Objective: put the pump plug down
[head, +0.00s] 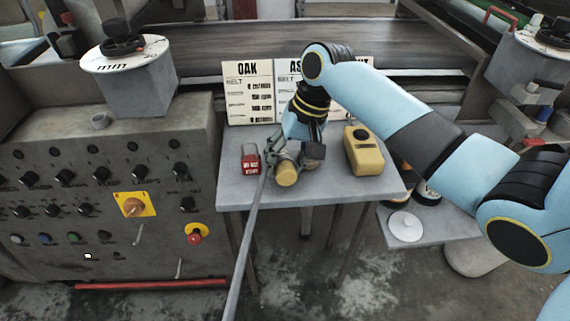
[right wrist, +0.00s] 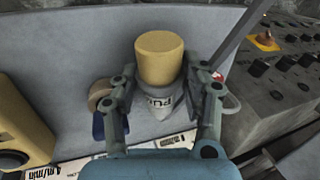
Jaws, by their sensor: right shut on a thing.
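The pump plug (right wrist: 160,58) has a yellow round end and a pale grey body with dark letters, partly readable as "PU". My right gripper (right wrist: 160,85) is shut on its grey body, one finger on each side. In the head view the plug's yellow end (head: 287,173) points toward me, near the front of the small grey table (head: 330,190), below my right gripper (head: 288,158). I cannot tell whether the plug touches the tabletop. My left gripper is not in view.
A yellow device (head: 364,150) stands to the right. An OAK card (head: 248,92) and another card stand at the back. A thin grey bar (head: 248,235) runs past the table's front left.

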